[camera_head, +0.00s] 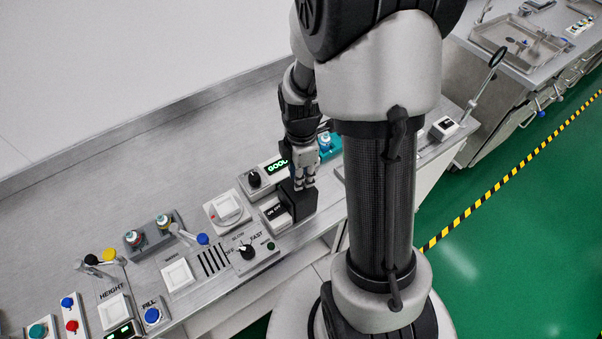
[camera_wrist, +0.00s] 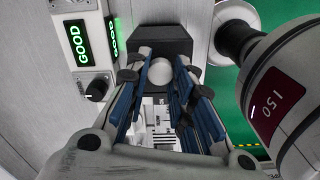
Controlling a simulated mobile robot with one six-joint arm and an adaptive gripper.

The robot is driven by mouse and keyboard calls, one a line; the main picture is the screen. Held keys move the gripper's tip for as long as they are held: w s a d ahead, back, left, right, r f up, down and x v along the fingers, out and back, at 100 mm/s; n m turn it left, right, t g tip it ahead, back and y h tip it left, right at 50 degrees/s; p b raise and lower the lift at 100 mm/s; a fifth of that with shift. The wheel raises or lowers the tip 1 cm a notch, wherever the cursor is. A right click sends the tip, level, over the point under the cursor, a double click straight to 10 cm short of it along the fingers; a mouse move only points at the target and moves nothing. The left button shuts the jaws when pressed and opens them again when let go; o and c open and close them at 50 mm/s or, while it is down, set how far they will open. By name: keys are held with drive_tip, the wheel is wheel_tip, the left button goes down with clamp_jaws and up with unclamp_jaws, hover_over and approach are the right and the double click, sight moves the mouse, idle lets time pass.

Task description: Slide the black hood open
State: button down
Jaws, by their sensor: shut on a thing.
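The black hood (camera_head: 299,200) is a dark box at the counter's front edge, beside the white ON/OFF panel (camera_head: 275,211), whose label shows to the left of the hood. In the wrist view the hood (camera_wrist: 152,40) is at the top centre, with a round grey knob (camera_wrist: 161,72) facing the camera. My gripper (camera_head: 304,184) points down onto the hood. In the wrist view its blue-padded fingers (camera_wrist: 162,80) are shut on the knob from both sides. The exact finger contact is partly hidden.
A display reading GOOD (camera_head: 277,166) with a black dial (camera_head: 254,179) stands close behind the hood, and a teal device (camera_head: 328,146) behind the gripper. A speed dial panel (camera_head: 247,251) and white switch (camera_head: 228,207) lie left. The rear counter is clear.

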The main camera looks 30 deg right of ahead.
drive_tip(key=d, duration=1)
drive_tip(key=shift+w+d+p, duration=0.2)
drive_tip(key=shift+p, duration=0.2)
drive_tip(key=c, duration=1.5)
unclamp_jaws()
drive_tip(key=shift+d, duration=0.1)
drive_tip(key=shift+c, duration=0.2)
drive_tip(key=shift+o, duration=0.7)
wheel_tip(320, 180, up, 12)
